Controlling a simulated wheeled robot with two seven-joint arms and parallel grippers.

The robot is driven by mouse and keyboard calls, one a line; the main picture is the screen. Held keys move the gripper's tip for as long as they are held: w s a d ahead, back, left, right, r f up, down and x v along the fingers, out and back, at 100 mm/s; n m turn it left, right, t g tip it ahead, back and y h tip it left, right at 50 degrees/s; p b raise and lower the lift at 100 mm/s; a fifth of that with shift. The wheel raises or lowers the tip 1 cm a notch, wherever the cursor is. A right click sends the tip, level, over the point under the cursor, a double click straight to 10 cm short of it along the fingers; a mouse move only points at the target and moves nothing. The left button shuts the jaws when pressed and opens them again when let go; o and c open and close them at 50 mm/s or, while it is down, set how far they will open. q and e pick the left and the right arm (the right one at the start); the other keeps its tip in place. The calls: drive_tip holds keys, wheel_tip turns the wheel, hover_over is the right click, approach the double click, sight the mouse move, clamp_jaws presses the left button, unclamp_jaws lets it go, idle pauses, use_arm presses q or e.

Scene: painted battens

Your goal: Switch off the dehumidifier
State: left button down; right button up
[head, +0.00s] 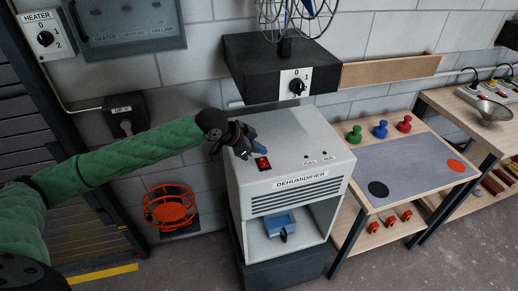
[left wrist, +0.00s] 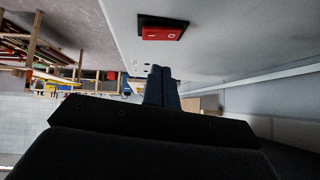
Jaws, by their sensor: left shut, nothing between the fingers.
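The dehumidifier (head: 297,187) is a pale grey box with a front label, dark louvres and an open bay below. On its top, towards the left, is a red rocker switch (head: 263,163). The switch also shows in the left wrist view (left wrist: 161,29), with "I" and "O" marks. My left gripper (head: 254,149) is shut and empty, its blue fingertips just behind the switch in the head view. In the left wrist view the fingertips (left wrist: 161,72) show apart from the switch. I cannot tell which way the rocker is tipped. My right gripper is not in view.
A blue container (head: 280,224) sits in the dehumidifier's bay. A dark shelf (head: 258,70) with a fan and a dial (head: 297,86) overhangs the back. A table (head: 415,160) with coloured pegs stands at right. An orange round cage (head: 170,208) is low at left.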

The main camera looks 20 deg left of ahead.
use_arm(q)
drive_tip(key=shift+r, duration=0.45)
drive_tip(key=shift+s+a, duration=0.1)
drive_tip(key=shift+a, duration=0.15)
drive_tip(key=shift+b+v, duration=0.5)
drive_tip(key=shift+v, duration=0.35)
drive_tip(key=w+a+b+v, duration=0.1)
drive_tip(key=b+v, duration=0.1)
drive_tip(key=v, duration=0.5)
drive_tip(key=shift+r+b, duration=0.35)
drive_tip(key=shift+b, duration=0.05)
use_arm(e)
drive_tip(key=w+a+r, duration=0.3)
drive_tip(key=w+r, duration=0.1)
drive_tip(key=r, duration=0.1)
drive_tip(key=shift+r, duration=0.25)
use_arm(q)
drive_tip(key=shift+a, duration=0.15)
